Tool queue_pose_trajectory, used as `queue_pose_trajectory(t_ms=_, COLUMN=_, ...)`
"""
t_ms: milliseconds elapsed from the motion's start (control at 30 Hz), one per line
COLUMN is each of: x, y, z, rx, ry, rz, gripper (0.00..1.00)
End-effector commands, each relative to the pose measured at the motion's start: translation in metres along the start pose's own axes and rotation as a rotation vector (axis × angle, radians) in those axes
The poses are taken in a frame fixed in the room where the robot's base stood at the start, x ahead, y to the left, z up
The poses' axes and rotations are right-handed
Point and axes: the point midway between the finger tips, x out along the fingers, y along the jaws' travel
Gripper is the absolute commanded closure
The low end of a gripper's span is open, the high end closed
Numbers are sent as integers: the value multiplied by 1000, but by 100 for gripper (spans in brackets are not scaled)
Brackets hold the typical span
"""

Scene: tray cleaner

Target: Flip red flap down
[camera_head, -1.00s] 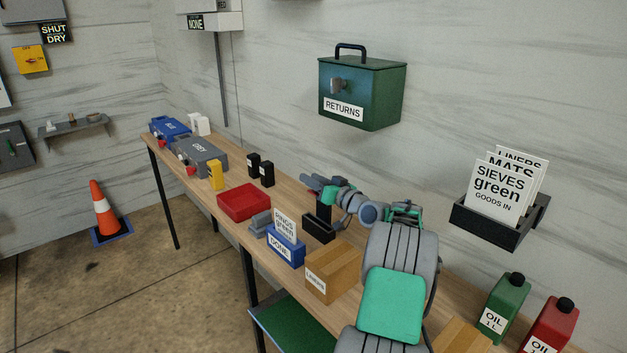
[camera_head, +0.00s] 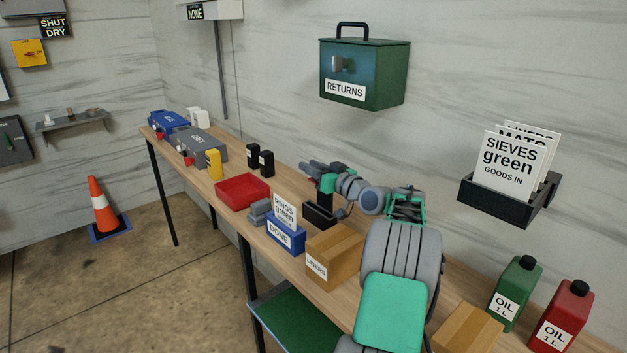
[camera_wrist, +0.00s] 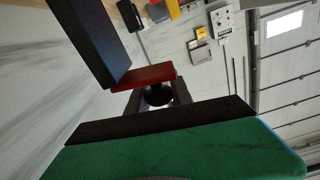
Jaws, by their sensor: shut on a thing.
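The red flap (camera_wrist: 145,77) shows in the wrist view as a short red piece between a dark block at the upper left and a black-edged green part below. My gripper (camera_head: 318,172) is over the bench, at a black open-topped holder (camera_head: 320,214) with an upright black post. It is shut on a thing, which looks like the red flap. In the head view the flap is mostly hidden by my gripper, so its tilt cannot be told. A dark round opening (camera_wrist: 158,95) shows just below the flap in the wrist view.
A LINERS carton (camera_head: 334,255), a blue DONE box (camera_head: 286,236) and a red tray (camera_head: 243,191) stand near the holder. Two small black blocks (camera_head: 260,159) stand behind. Green and red oil cans (camera_head: 563,318) stand at right. The wall carries a green RETURNS box (camera_head: 365,75).

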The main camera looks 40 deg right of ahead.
Motion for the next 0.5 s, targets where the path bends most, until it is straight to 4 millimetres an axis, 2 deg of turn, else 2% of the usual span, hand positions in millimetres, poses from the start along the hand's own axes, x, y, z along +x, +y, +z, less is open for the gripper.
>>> queue_pose_trajectory(t_ms=33, x=0, y=1, z=13, rx=-34, ry=2, rz=2, gripper=100)
queue_pose_trajectory(t_ms=233, x=0, y=-2, z=12, rx=-135, ry=1, rz=2, gripper=100)
queue_pose_trajectory(t_ms=500, x=0, y=-4, z=8, rx=-160, ry=-3, rz=2, gripper=100)
